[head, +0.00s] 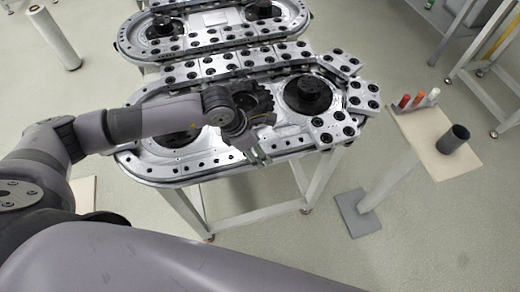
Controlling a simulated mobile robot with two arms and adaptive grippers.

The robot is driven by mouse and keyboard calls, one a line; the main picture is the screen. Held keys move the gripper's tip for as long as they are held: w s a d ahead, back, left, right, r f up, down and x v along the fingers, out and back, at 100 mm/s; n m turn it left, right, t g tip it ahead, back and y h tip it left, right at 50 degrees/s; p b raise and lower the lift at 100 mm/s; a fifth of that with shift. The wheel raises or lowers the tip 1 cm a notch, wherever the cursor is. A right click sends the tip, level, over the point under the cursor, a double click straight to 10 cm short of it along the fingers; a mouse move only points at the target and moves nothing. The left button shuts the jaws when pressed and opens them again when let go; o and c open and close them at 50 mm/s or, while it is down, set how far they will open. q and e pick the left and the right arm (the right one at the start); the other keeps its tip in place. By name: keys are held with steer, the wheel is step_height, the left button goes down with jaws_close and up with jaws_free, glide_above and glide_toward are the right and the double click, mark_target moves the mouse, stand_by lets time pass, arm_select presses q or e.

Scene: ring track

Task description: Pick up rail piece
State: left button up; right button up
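Silver rail pieces with black round holes lie on the ring track (190,176). One rail piece (364,97) is at the track's right end. Another rail piece (333,129) lies at its front right corner, and a third rail piece (340,63) is at the back right. My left gripper (259,156) hangs over the track's front edge, left of the corner piece and apart from it. Its two fingertips look separated, with nothing seen between them. My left arm hides part of the track's middle and left. My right gripper is not in view.
A second track (125,44) stands behind the first. A small stand (425,128) at the right bears a dark cup (454,139) and several small coloured items. A white roll (54,38) stands at the far left. Open floor lies between track and stand.

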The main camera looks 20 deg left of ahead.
arm_select(q)
jaws_close()
stand_by(0.7)
steer(key=shift+w+r, duration=0.1)
steer(key=shift+r, duration=0.05)
stand_by(0.3)
